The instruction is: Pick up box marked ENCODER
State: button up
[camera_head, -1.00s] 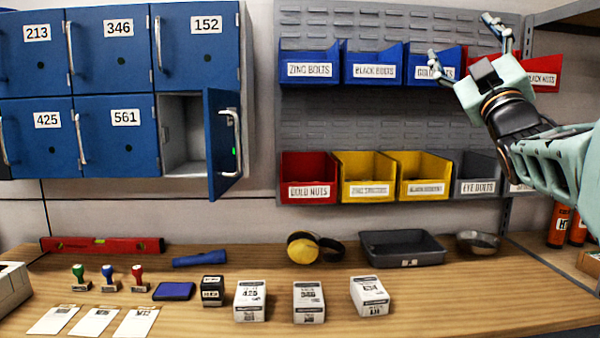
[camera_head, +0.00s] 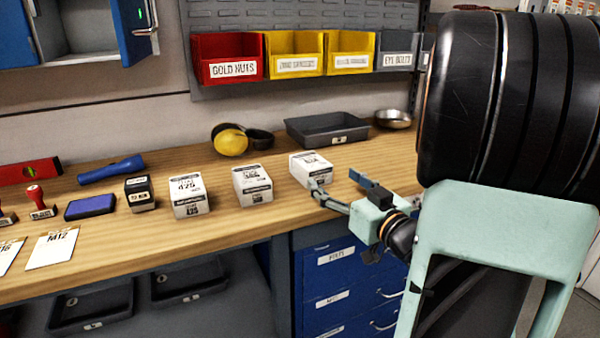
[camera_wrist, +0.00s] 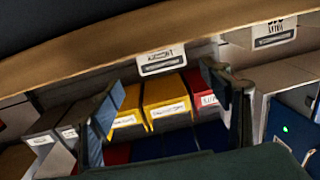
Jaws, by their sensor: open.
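Three white boxes with printed labels stand in a row on the wooden bench: a left box (camera_head: 189,196), a middle box (camera_head: 252,186) and a right box (camera_head: 309,166). The left label seems to read 425; I cannot read ENCODER on any of them. My gripper (camera_head: 341,188) is open and empty at the bench's front edge, just right of the right box. One finger overlaps that box's lower corner in the head view; contact cannot be told. In the wrist view, a white labelled box (camera_wrist: 162,61) appears beyond and between my open fingers (camera_wrist: 168,105).
A grey tray (camera_head: 291,129) and a metal bowl (camera_head: 393,118) stand behind the boxes. Blue drawers (camera_head: 335,285) are under the bench edge. Colored bins hang on the wall.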

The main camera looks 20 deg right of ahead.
aim_at(311, 160)
jog(key=w, duration=0.5)
jog(key=shift+a, duration=0.2)
jog(key=shift+w+a+b, duration=0.25)
jog(key=shift+w+b, duration=0.15)
jog(key=shift+w, duration=0.95)
jog(key=shift+w+a+b, duration=0.2)
jog(key=shift+w+b, duration=0.15)
jog(key=shift+w, duration=1)
jog(key=c, duration=1.5)
jog(key=shift+o, duration=0.2)
jog(key=shift+r, duration=0.1)
